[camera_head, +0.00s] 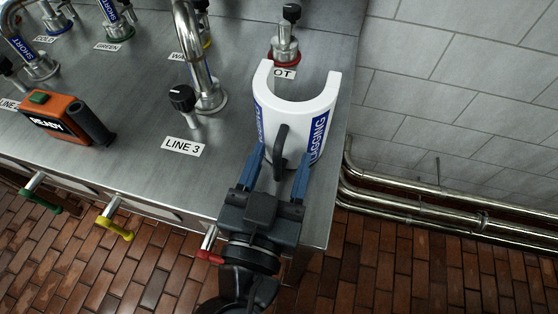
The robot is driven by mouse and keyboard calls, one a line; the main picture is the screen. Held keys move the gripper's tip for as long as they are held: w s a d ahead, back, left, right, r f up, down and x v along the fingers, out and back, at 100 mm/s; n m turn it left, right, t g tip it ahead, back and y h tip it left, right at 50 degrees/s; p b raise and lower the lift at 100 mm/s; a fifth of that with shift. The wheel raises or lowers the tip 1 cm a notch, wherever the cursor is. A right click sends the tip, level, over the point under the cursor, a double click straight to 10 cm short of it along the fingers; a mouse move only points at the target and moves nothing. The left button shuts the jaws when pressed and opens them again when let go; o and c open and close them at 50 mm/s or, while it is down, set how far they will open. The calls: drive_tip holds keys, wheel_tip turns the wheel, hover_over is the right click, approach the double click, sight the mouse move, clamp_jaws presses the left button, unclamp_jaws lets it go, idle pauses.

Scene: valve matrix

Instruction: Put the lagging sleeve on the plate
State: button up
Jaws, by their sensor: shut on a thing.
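The white lagging sleeve (299,112) is a U-shaped half shell with a blue band reading LAGGING and a black handle (281,146) on its front. It stands upright at the right end of the steel worktop (155,190). My gripper (279,162) is shut on the sleeve at its handle side, with one blue finger to each side of the handle. The sleeve's underside is hard to see, so I cannot tell whether it touches the top. I cannot make out a separate plate.
Behind the sleeve stands a valve with a black knob (291,14) and red ring; its label is partly covered. To the left are a bent steel pipe (200,60), a knob (182,97), the LINE 3 label (184,147) and an orange READY device (55,118). Pipes (440,200) run along the right wall.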

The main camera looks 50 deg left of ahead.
drive_tip(key=shift+f, duration=0.15)
drive_tip(key=o, duration=1.2)
drive_tip(key=shift+c, duration=0.2)
drive_tip(key=shift+r, duration=0.3)
drive_tip(key=b+v, duration=0.3)
drive_tip(key=v, duration=0.9)
drive_tip(key=shift+f, duration=0.2)
